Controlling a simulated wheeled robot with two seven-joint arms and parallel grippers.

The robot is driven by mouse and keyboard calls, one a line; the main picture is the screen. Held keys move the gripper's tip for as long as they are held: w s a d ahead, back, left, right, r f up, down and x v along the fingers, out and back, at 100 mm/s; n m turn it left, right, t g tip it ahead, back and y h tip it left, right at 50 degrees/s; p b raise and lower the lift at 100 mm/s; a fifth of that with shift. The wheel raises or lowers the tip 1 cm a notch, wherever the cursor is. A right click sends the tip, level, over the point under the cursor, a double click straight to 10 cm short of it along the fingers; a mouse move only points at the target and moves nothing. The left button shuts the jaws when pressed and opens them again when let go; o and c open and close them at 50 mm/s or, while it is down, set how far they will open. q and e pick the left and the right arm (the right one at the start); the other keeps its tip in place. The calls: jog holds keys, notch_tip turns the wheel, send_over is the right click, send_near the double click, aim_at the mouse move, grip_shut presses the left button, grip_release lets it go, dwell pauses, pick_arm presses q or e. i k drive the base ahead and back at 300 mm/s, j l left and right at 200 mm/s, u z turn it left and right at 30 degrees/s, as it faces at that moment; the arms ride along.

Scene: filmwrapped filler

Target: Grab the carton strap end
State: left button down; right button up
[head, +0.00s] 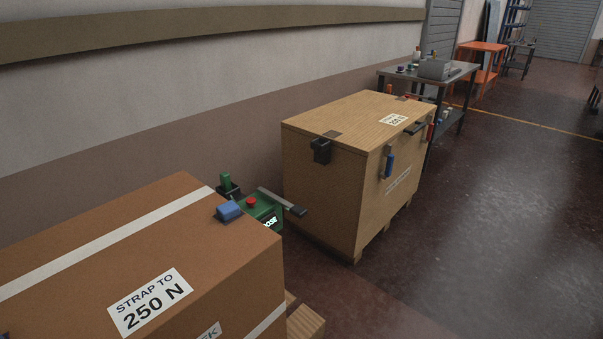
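A brown carton (150,243) fills the lower left, with a label reading "STRAP TO 250 N" (150,301) on top. A white strap (110,239) runs across its top, and a white band (267,322) shows low on its near right face. I cannot make out a loose strap end. A blue block (229,210) sits at the carton's far right edge. Beside it is a green device (262,210) with a red button and a grey lever with a dark grip; the carton partly hides it. Neither of my grippers is in view.
A wooden crate (318,192) on a pallet base stands beyond the carton, with a black bracket and blue and red handled items on it. A grey workbench (462,70) and an orange table (482,47) stand farther back. The floor (500,220) on the right is clear.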

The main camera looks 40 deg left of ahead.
aim_at(225, 178)
jog(key=i, duration=0.55)
jog(key=i+l+u, duration=0.1)
jog(key=i, duration=0.4)
jog(key=i+l, duration=0.15)
jog(key=i, duration=0.4)
jog(key=i+u, duration=0.25)
jog(key=u, duration=0.15)
jog(key=i+u, duration=0.25)
jog(key=u, duration=0.2)
jog(key=i+l+u, duration=0.15)
jog(key=u, duration=0.25)
jog(key=i+l+u, duration=0.25)
jog(key=u, duration=0.2)
jog(key=i+u, duration=0.1)
jog(key=u, duration=0.35)
jog(key=i+u, duration=0.15)
jog(key=u, duration=0.3)
jog(key=i+l+u, duration=0.1)
jog(key=u, duration=0.35)
jog(key=i+l+u, duration=0.1)
jog(key=u, duration=0.35)
jog(key=l+u, duration=0.15)
jog(key=u, duration=0.3)
jog(key=i+l+u, duration=0.1)
jog(key=u, duration=0.35)
